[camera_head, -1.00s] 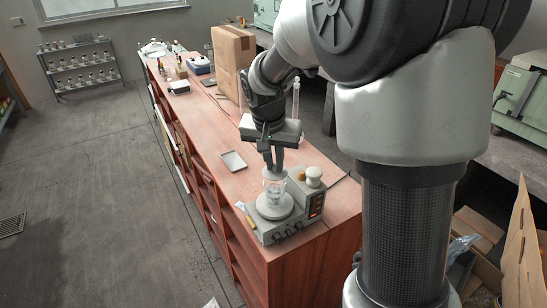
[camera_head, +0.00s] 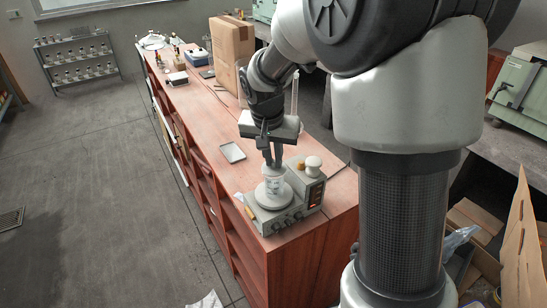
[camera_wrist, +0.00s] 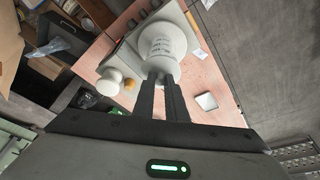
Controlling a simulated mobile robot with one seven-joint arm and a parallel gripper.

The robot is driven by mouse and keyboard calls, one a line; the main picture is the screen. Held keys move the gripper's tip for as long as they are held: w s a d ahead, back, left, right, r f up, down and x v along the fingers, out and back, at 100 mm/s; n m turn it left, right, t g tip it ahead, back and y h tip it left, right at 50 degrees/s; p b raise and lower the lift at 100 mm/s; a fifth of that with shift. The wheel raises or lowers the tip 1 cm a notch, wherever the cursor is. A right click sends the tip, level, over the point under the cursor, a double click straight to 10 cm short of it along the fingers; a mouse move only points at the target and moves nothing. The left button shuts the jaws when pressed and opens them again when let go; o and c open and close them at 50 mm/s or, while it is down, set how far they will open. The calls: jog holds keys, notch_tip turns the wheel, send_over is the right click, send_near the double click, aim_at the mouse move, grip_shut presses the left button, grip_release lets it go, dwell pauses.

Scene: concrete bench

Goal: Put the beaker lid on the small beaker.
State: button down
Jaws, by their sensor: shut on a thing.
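The small beaker (camera_head: 272,188) stands upright on the round plate of a hotplate stirrer (camera_head: 290,218). It also shows in the wrist view as a pale, round body with printed marks (camera_wrist: 162,42). My gripper (camera_head: 273,163) points down directly above the beaker, its fingers close together. In the wrist view my gripper (camera_wrist: 160,80) reaches to the beaker's near edge. It is shut on what looks like the pale beaker lid (camera_head: 272,170) at the beaker's top. The fingers partly hide the lid, and I cannot tell whether it is seated on the rim.
A tall cardboard box (camera_head: 232,50) stands farther back. The bench front edge is close to the stirrer.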

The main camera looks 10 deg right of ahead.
aim_at(274, 162)
jog(key=shift+f+b, duration=0.4)
jog(key=shift+b, duration=0.05)
dwell(0.3)
jog(key=c, duration=1.3)
grip_release()
jog(key=shift+r+p, duration=2.25)
jog(key=shift+r, duration=1.3)
